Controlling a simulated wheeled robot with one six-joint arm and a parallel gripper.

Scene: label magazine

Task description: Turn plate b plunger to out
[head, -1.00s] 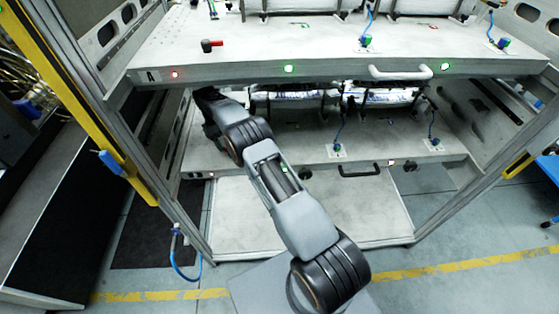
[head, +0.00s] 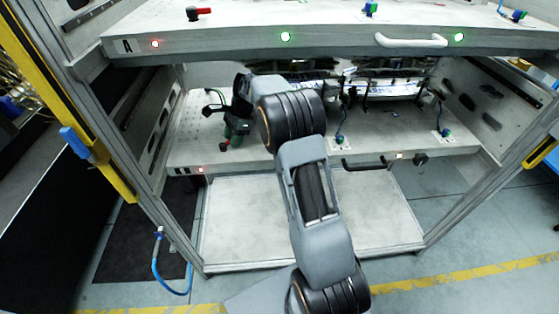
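Plate B (head: 190,148) is the lower white plate, below plate A. A small red part (head: 224,147), which looks like the plunger's handle, shows near its front left edge. My gripper (head: 232,134) points down at the left of plate B, right at this red part. Whether it touches the part cannot be told. The fingers are small and dark, and their opening is not clear. The rest of the plunger is hidden or too small to make out.
Plate A (head: 245,44) hangs close above my arm, with its own red-handled plunger (head: 198,12) and a white handle (head: 410,41). Plate B carries blue-cabled connectors (head: 340,141), a black handle (head: 364,164) and a red light (head: 201,170). A rack post stands at left.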

